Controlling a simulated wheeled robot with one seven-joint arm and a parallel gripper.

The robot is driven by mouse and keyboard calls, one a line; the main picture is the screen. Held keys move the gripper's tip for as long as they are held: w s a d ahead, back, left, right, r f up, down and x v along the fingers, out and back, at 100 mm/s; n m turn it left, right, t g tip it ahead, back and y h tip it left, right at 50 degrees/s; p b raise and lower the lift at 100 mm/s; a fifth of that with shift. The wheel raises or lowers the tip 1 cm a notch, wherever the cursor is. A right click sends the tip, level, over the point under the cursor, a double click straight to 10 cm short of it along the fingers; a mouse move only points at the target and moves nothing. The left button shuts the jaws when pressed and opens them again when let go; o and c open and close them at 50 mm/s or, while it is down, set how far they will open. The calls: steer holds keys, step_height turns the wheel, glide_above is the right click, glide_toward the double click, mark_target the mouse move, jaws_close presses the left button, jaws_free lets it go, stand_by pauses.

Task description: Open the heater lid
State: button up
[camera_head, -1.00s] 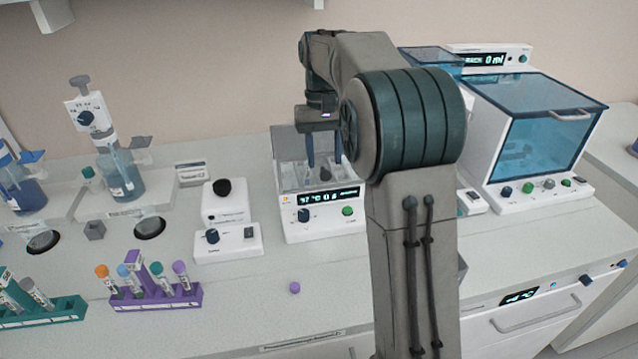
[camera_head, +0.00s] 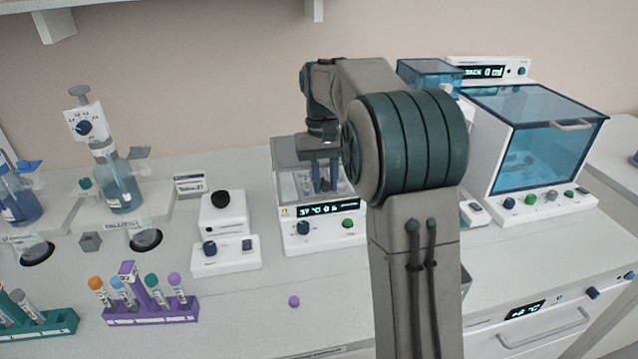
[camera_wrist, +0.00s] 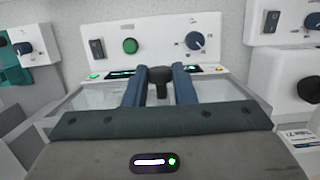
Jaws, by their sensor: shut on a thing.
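The heater (camera_head: 325,238) is a white box with a lit display, a blue dial and a green button, left of my arm in the head view. Its clear lid (camera_wrist: 222,88) shows around the fingers in the wrist view and appears to be down. A dark knob (camera_wrist: 160,80) stands on the lid. My gripper (camera_wrist: 160,72) is shut on this knob, with one blue finger on either side. In the head view my gripper (camera_head: 324,188) points down at the heater. My arm hides the heater's right side there.
A white device with a black knob (camera_head: 221,200) stands left of the heater. A blue-windowed chamber (camera_head: 545,150) stands to the right. A purple tube rack (camera_head: 150,310) and a small purple ball (camera_head: 294,301) are in front. The counter before the heater is mostly clear.

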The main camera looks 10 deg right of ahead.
steer(key=shift+p+v, duration=1.75)
steer(key=shift+p, duration=0.15)
steer(key=shift+w, duration=0.35)
steer(key=shift+r+p, duration=0.15)
steer(key=shift+p, duration=0.2)
steer(key=r+p, duration=0.1)
steer(key=p, duration=0.1)
steer(key=w+r+p, duration=0.1)
steer(key=shift+w+r+p, duration=0.15)
steer(key=shift+r+p, duration=0.1)
steer(key=shift+p, duration=0.1)
steer(key=shift+w+r+p, duration=0.25)
steer(key=shift+r+p, duration=0.05)
steer(key=shift+p, duration=0.3)
